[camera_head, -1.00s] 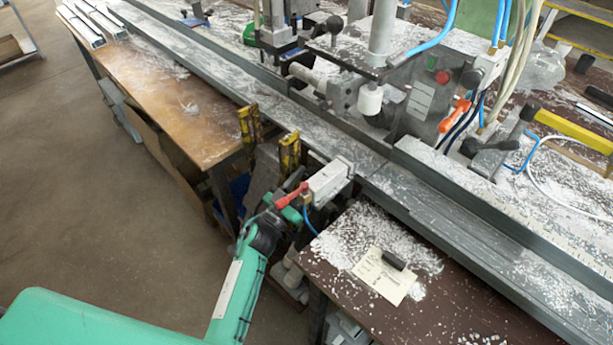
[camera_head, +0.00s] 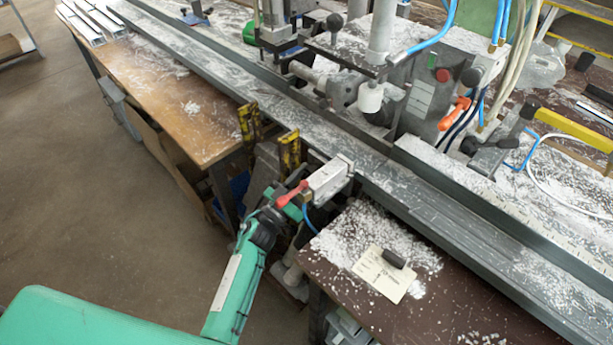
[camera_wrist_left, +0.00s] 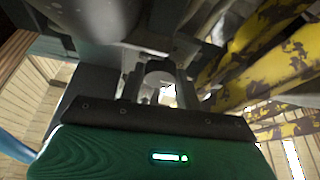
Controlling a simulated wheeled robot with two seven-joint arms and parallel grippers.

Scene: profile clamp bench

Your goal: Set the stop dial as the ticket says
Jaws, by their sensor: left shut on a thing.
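The ticket (camera_head: 380,277) is a cream card on the dusty brown table, with a dark block on it. Its writing is too small to read. My left gripper (camera_head: 287,207) is at the clamp unit (camera_head: 328,180) on the front of the rail, by its red lever (camera_head: 292,193). In the left wrist view, the fingers of my left gripper (camera_wrist_left: 160,86) are shut on a round grey knob (camera_wrist_left: 160,78), probably the stop dial. Its markings do not show. My right gripper is not in view.
The long metal rail (camera_head: 440,205) crosses the bench behind the clamp. Yellow-black posts (camera_head: 289,152) stand close left of my left gripper, and also show large in the wrist view (camera_wrist_left: 260,60). Open floor (camera_head: 90,190) lies at left.

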